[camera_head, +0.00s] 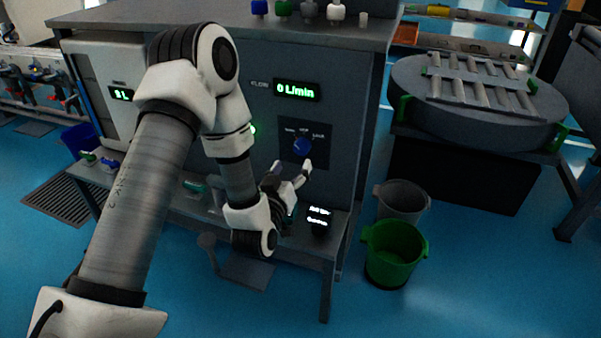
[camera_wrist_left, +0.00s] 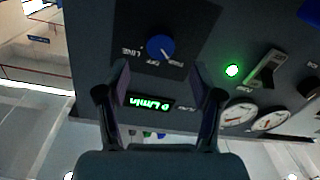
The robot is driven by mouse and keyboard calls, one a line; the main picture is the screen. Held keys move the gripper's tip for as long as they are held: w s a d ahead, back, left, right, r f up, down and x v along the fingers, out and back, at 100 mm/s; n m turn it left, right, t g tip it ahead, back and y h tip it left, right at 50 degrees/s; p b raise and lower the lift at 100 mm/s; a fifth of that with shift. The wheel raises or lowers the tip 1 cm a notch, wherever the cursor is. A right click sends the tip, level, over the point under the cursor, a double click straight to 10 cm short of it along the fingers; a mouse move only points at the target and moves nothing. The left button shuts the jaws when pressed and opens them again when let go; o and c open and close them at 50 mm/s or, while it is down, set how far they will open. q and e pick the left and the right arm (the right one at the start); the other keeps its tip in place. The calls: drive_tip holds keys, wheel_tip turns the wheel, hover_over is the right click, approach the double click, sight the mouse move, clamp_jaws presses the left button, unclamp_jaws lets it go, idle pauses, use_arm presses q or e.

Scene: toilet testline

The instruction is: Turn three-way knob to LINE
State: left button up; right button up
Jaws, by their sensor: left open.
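The three-way knob (camera_head: 302,146) is a round blue knob on a dark square plate on the front of the grey test bench. Three labels sit around it, with LINE at the upper right in the head view. In the left wrist view the knob (camera_wrist_left: 160,47) appears upside down; a pale mark on it seems to point away from LINE, but is too small to read surely. My left gripper (camera_head: 292,170) is open and empty, just below and in front of the knob. Its two fingers (camera_wrist_left: 160,78) stand apart, with the knob beyond their tips, seemingly untouched.
A green-lit flow display (camera_head: 296,90) reads 0 L/min above the knob. A green lamp (camera_wrist_left: 232,71), a switch (camera_wrist_left: 266,70) and gauges (camera_wrist_left: 270,120) sit beside it. A lower shelf juts out below. A green bucket (camera_head: 392,254) and a grey bin (camera_head: 402,199) stand right.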

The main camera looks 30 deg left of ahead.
sight(301, 150)
use_arm(q)
drive_tip(key=b+x, duration=0.1)
drive_tip(key=x, duration=0.6)
drive_tip(key=shift+r, duration=0.1)
drive_tip(key=c, duration=1.1)
